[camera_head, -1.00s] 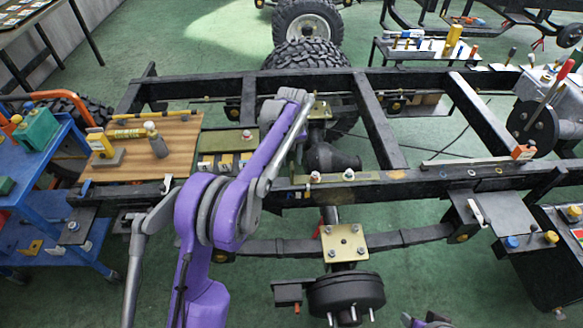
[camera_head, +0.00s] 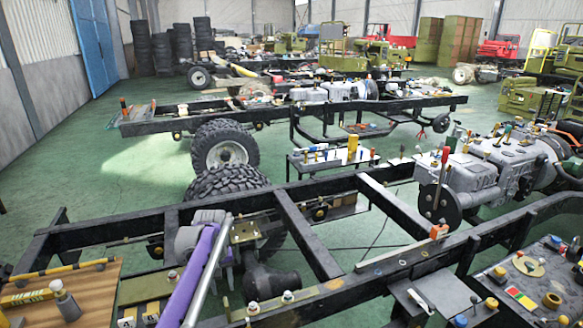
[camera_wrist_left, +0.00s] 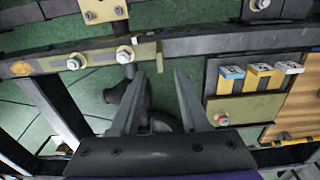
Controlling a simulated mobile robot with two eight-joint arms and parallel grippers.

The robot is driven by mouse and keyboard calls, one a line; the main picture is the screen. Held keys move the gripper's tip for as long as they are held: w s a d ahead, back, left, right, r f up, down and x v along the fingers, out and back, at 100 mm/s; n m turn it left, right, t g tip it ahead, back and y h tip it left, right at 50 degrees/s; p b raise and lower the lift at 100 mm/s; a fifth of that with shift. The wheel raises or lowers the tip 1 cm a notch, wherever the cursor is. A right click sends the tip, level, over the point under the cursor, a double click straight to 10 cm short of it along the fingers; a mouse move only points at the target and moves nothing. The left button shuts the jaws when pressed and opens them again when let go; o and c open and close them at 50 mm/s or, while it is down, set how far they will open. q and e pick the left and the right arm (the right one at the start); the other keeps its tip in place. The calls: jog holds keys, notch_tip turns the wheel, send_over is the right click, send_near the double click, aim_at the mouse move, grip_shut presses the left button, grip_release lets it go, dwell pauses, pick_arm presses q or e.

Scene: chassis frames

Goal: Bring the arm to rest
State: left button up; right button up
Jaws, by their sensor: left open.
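My left arm (camera_head: 188,275), purple and grey, reaches in from the bottom of the head view, over the near black chassis frame (camera_head: 300,235). Its gripper end (camera_head: 205,232) is beside the olive bracket plate on the frame. In the left wrist view my left gripper (camera_wrist_left: 160,80) has its two dark fingers well apart, with nothing between them. Below the fingers are the chassis parts and a rail (camera_wrist_left: 210,43) with bolts. My right gripper is not in view.
Labelled blocks (camera_wrist_left: 258,77) lie near a wooden board (camera_head: 85,285) at the left. Green floor (camera_head: 120,175) is clear at the far left.

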pick_arm(q)
jog(key=s+d+r+m+t+p, duration=0.15)
jog(key=s+r, duration=0.25)
jog(key=s, duration=0.4)
jog(key=s+d+r+m+t+p, duration=0.1)
jog(key=s+d+r, duration=0.3)
jog(key=s, duration=0.5)
jog(key=s+f+m+t+p, duration=0.1)
jog(key=s+f, duration=0.1)
jog(key=s, duration=0.6)
jog(key=s+d+f+m+t+p, duration=0.1)
jog(key=s+f, duration=0.1)
jog(key=s, duration=0.6)
jog(key=shift+s+d+f+t, duration=0.15)
jog(key=shift+s+f+t, duration=0.1)
jog(key=shift+t, duration=0.1)
